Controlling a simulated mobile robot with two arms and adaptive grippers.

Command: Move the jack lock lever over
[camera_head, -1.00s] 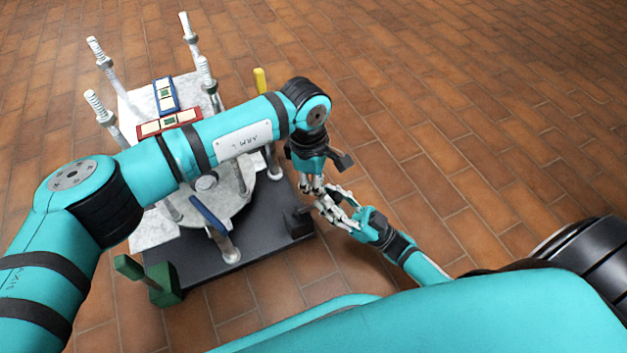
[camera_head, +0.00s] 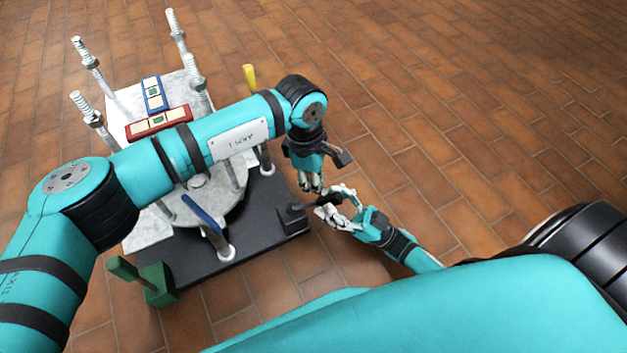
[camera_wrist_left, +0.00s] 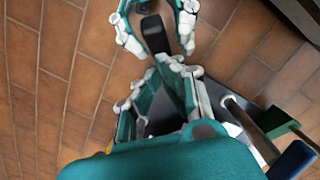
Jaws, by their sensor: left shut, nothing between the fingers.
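A black lever (camera_head: 320,201) sticks out from a black block at the right corner of the dark base; I take it for the jack lock lever. Its dark end (camera_wrist_left: 155,34) shows in the left wrist view. My right gripper (camera_head: 334,203) is open, its fingers on either side of that end; I cannot tell whether they touch it. It also shows at the top of the left wrist view (camera_wrist_left: 158,42). My left gripper (camera_head: 311,187) points down just beyond the lever, shut and empty; its fingers converge in the left wrist view (camera_wrist_left: 170,66).
The dark base (camera_head: 262,222) carries a pale flange plate (camera_head: 126,103) with several upright bolts. A blue handle (camera_head: 203,214), a green handle (camera_head: 128,268) and a yellow handle (camera_head: 250,78) stand around it. Red and blue cases lie on the plate. Tiled floor at right is clear.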

